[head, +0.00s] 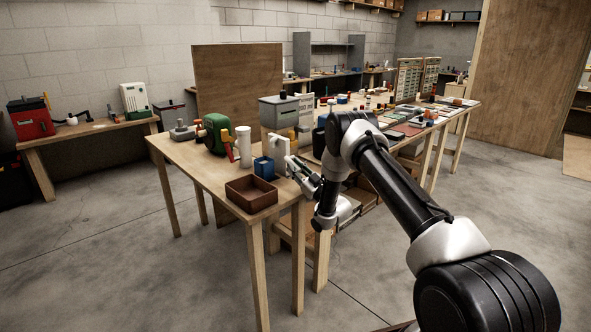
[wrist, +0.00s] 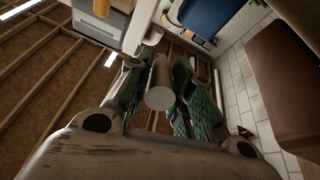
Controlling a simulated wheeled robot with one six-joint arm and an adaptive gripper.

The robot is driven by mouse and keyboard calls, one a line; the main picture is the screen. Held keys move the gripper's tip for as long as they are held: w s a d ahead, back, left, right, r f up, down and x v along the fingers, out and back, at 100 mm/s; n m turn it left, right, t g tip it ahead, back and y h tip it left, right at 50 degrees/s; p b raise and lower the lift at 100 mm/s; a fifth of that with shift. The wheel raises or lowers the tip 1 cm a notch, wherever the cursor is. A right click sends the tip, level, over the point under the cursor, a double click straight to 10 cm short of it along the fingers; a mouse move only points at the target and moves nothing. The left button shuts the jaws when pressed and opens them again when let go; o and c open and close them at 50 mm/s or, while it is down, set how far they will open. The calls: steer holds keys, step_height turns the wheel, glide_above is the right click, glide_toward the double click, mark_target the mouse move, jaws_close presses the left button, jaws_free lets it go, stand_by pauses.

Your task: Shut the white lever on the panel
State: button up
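The white panel (head: 278,144) stands upright near the front end of the wooden table, and its pale face also shows at the top of the wrist view (wrist: 142,18). A pale lever with a round, cylindrical end (wrist: 159,84) reaches from the panel side toward the wrist camera. My gripper (head: 293,165) is at the panel's right side in the head view. In the wrist view its green-padded fingers (wrist: 160,82) are spread on either side of the lever end, with gaps showing. In the head view my gripper hides the lever, so its angle is unclear.
A blue bin (head: 263,167) and a brown tray (head: 251,194) sit close to the panel at the table's front. A grey machine (head: 280,113) is behind.

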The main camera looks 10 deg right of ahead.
steer(key=shift+o, duration=0.3)
steer(key=v, duration=1.2)
steer(key=shift+c, duration=0.3)
